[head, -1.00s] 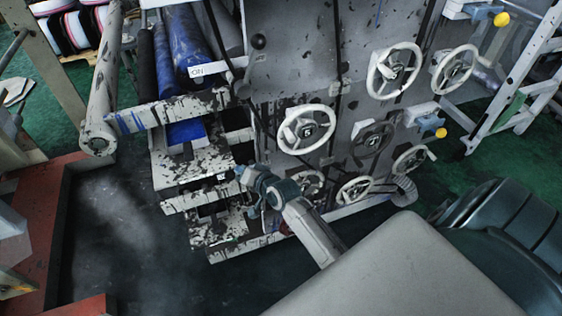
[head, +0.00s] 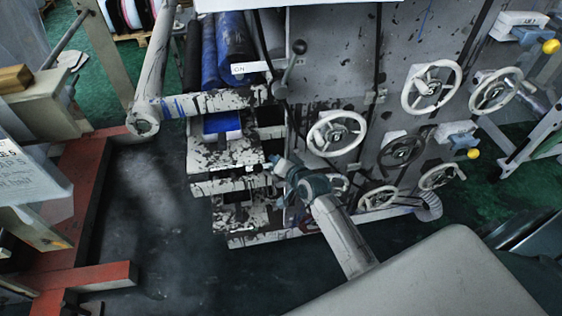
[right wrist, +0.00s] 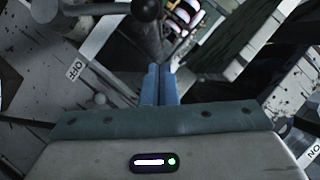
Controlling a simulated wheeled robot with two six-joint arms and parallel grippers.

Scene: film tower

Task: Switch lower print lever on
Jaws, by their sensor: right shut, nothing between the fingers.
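My right gripper (head: 278,163) is shut and empty, in front of the lower shelves of the printing machine (head: 335,60). In the right wrist view its blue fingers (right wrist: 159,85) lie together. Above them there, a dark lever with a round ball end (right wrist: 147,8) shows, apart from the fingertips. An OFF label (right wrist: 75,70) is at left and an ON label (right wrist: 312,152) at the right edge. In the head view a lever with a ball knob (head: 299,47) stands beside an upper ON label (head: 250,68). I cannot make out the lower lever there. My left gripper is out of view.
Several white handwheels (head: 337,133) stick out of the machine to the right of my gripper. Blue rollers (head: 236,40) lie at its upper left. A red floor frame (head: 92,190) stands at left. Dark floor (head: 160,220) between frame and machine is clear.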

